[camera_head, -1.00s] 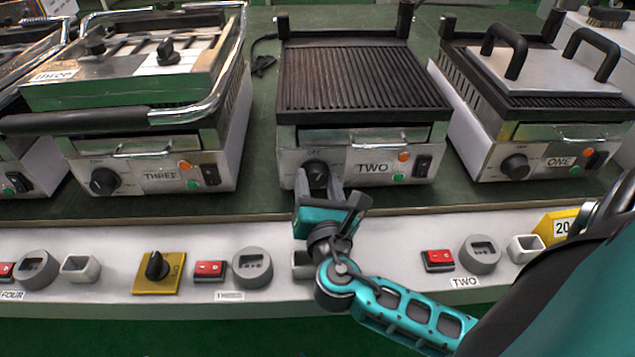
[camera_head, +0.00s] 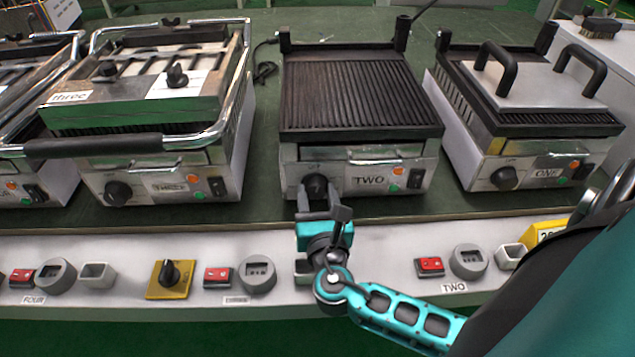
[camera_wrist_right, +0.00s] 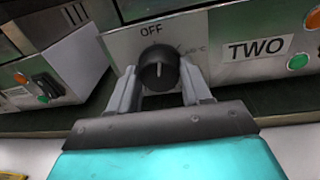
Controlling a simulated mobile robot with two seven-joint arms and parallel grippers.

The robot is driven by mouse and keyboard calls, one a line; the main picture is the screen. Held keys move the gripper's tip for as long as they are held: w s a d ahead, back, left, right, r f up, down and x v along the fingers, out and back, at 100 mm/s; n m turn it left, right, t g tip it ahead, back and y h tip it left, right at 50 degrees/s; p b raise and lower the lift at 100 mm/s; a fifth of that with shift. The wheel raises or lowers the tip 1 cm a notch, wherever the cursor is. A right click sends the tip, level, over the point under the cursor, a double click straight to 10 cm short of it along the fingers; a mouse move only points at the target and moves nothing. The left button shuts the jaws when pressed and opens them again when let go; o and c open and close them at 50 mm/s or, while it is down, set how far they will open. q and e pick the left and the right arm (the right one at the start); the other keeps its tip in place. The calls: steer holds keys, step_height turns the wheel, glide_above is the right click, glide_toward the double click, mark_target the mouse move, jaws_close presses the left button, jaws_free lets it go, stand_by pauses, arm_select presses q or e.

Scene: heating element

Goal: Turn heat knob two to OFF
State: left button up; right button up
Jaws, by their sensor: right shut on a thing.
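Heat knob two (camera_head: 315,182) is a round black knob on the front panel of the grill labelled TWO (camera_head: 372,178). In the right wrist view the knob (camera_wrist_right: 158,66) sits below the word OFF (camera_wrist_right: 151,31), and its pale pointer line looks about vertical, in line with that word. My right gripper (camera_head: 318,196) reaches it from the front. Its two grey fingers (camera_wrist_right: 160,88) stand on either side of the knob, shut on it. The fingers hide part of the knob's lower sides. My left gripper does not show.
Grill THREE (camera_head: 160,185) stands to the left and grill ONE (camera_head: 545,170) to the right. A pale ledge (camera_head: 390,245) below holds red switches (camera_head: 430,265), round grey dials and a yellow-plated knob (camera_head: 171,278). Green table surface shows between the grills.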

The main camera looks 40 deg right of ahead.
steer(key=shift+r+n+p, duration=0.4)
steer(key=shift+p, duration=0.1)
steer(key=shift+n+p, duration=0.5)
steer(key=shift+p, duration=0.3)
steer(key=shift+w+f+n+p, duration=0.1)
steer(key=shift+f+n+p, duration=0.15)
steer(key=shift+n+p, duration=0.4)
steer(key=o, duration=1.1)
steer(key=shift+c, duration=0.2)
steer(key=shift+f, duration=0.1)
